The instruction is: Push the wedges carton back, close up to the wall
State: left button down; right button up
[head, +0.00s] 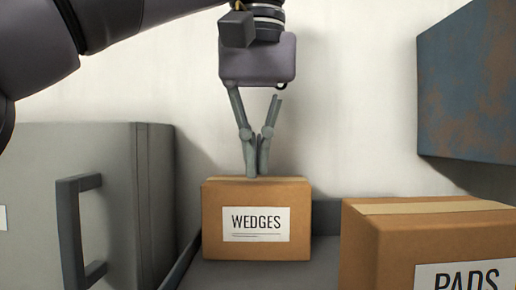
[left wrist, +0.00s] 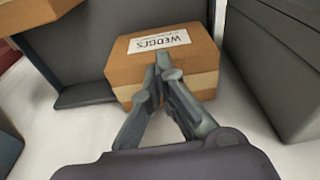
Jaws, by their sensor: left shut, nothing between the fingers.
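The wedges carton (head: 215,225) is a brown box with a white WEDGES label, upright on a grey surface (head: 230,276) in the middle of the head view. It also shows in the left wrist view (left wrist: 197,60), with its label upside down. The pale wall (head: 345,110) is behind it; the gap between them is hard to judge. My left gripper (head: 257,174) points down with its fingertips together and empty, at the carton's top edge. In the left wrist view the fingertips (left wrist: 162,60) overlap the carton. I cannot tell whether they touch it. My right gripper is not in view.
A larger PADS carton (head: 390,245) stands at the front right. A grey cabinet with a handle (head: 70,235) is at the left. A rusty blue-grey box (head: 465,90) juts out at the upper right. A low dark rim (head: 325,215) runs behind the cartons.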

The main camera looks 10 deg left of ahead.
aim_at(256, 181)
pick_arm(q)
jog(key=w, duration=0.3)
jog(key=shift+w+a+f, duration=0.15)
jog(key=shift+w+a, duration=0.05)
jog(key=shift+a, duration=0.2)
jog(key=shift+f, duration=0.25)
jog(key=shift+s+f, duration=0.4)
jog(key=shift+f, duration=0.15)
jog(key=shift+s+d, duration=0.2)
jog(key=shift+s, duration=0.6)
jog(key=shift+w, duration=0.1)
